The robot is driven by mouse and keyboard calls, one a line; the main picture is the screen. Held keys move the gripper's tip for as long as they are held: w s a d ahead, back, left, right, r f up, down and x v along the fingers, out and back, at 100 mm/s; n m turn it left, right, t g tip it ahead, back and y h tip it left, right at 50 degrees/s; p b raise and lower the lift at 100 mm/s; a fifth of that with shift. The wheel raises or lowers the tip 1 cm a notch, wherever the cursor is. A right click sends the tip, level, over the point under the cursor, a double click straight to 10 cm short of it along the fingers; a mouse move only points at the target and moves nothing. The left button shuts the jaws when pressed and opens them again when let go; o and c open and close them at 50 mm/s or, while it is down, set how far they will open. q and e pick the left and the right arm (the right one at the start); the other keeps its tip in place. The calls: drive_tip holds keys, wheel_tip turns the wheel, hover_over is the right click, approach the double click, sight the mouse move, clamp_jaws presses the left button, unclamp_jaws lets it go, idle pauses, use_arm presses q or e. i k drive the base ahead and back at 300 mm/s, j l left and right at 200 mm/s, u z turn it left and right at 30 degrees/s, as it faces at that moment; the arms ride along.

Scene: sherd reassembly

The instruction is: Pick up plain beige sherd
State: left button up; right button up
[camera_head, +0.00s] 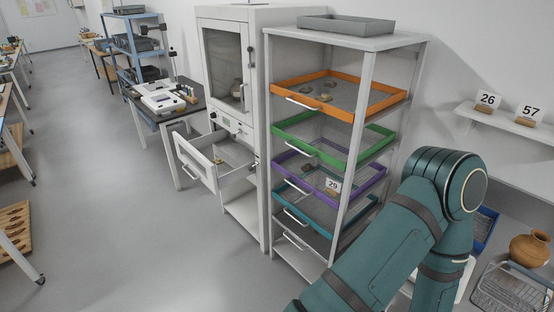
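Several small beige-brown sherds (325,97) lie in the orange-rimmed tray (370,110), the top one in the rack. More small pieces (308,167) lie in the purple-rimmed tray (368,185) lower down. They are too small to tell which is the plain beige sherd. A small yellowish item (218,161) sits in the pulled-out white drawer (205,179), and I cannot tell what it is. My teal arm fills the lower right. Neither of my grippers is in view.
The open-fronted rack (367,70) also holds green (345,143) and teal (335,217) trays, with a grey tray (345,25) on top. A glass-doored cabinet (224,65) adjoins it. A clay jar (529,247) stands far right.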

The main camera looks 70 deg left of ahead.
sight(218, 161)
drive_tip(key=z, duration=1.6)
drive_tip(key=k+j+z, duration=0.15)
drive_tip(key=k+z, duration=0.15)
drive_tip(key=z, duration=0.15)
drive_tip(key=k+z, duration=0.6)
drive_tip(key=k, duration=1.65)
drive_tip(key=k+j+u, duration=0.15)
drive_tip(key=k+u, duration=0.35)
drive_tip(key=k, duration=0.15)
drive_tip(key=u, duration=1.6)
drive_tip(key=j+u, duration=0.1)
drive_tip(key=u, duration=0.65)
drive_tip(key=j+u, duration=0.15)
drive_tip(key=u, duration=0.25)
drive_tip(key=i, duration=0.05)
